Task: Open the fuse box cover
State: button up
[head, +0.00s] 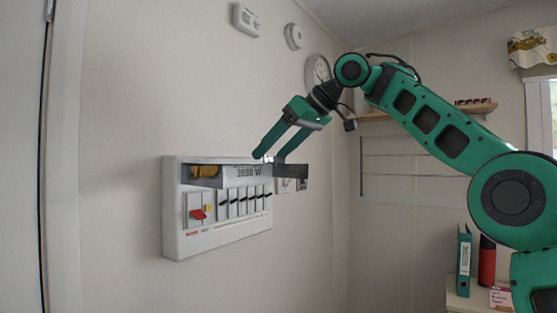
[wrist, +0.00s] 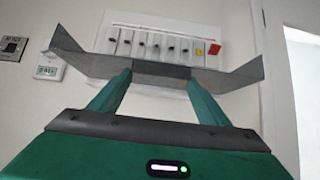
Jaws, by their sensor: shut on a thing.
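The white fuse box (head: 225,236) is fixed to the wall, left of the middle in the head view. Its row of black switches, a red switch and a yellow button are exposed. The grey cover (head: 291,171) is swung up and sticks out from the top of the box. My gripper (head: 272,157) is shut on the cover's outer edge. In the wrist view the cover (wrist: 98,66) spans the picture between my fingertips (wrist: 158,80), with the fuse box (wrist: 150,28) behind it. Part of the box's upper right is hidden by the cover.
A thermostat (head: 246,20), a round detector (head: 294,36) and a clock (head: 317,70) hang above on the wall. Wall plates (wrist: 48,65) sit beside the box. A shelf (head: 478,108) is at the right. A door frame (head: 66,160) stands left.

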jog(key=shift+w+d, duration=0.15)
jog(key=shift+w, duration=0.05)
jog(key=o, duration=1.5)
jog(key=shift+w+f, duration=0.1)
jog(key=shift+s, duration=0.2)
jog(key=v, duration=1)
jog(key=shift+d+r, duration=0.1)
jog(key=shift+r, duration=0.25)
jog(key=shift+w, duration=0.1)
